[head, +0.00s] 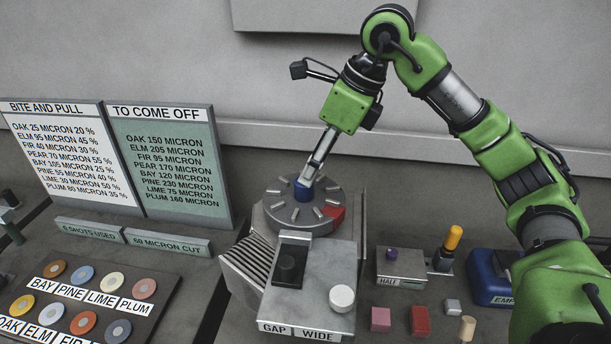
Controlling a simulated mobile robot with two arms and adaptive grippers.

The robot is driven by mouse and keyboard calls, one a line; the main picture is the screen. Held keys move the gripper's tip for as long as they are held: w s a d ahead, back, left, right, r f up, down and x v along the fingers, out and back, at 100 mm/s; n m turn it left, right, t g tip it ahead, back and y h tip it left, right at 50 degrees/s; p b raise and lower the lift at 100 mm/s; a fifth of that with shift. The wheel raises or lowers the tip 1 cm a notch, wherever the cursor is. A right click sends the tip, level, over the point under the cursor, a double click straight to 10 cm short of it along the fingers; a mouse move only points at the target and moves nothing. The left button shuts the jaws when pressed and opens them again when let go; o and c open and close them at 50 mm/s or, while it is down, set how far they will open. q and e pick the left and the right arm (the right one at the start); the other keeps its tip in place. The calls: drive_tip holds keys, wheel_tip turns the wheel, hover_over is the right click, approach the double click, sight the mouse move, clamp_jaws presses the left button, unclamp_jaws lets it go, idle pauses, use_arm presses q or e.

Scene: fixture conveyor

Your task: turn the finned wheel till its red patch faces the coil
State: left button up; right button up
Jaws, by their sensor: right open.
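The finned wheel (290,213) is a round grey disc with several short raised fins, lying flat on top of a grey machine. Its red patch (334,216) is on the right side of the rim, toward the front right. My left gripper is not clearly seen.
A grey block (325,265) with a black slider, white knob and "GAP WIDE" label is in front of the wheel. Text boards (165,160) stand left, above a panel of coloured discs. At right are a "HALF" block (402,268), small blocks and a blue tray (487,280).

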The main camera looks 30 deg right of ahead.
sight(304, 195)
drive_tip(key=p+x, duration=0.1)
drive_tip(key=x, duration=0.4)
drive_tip(key=shift+w+f, duration=0.15)
drive_tip(key=shift+f, duration=0.15)
clamp_jaws()
drive_tip(key=shift+a, duration=0.1)
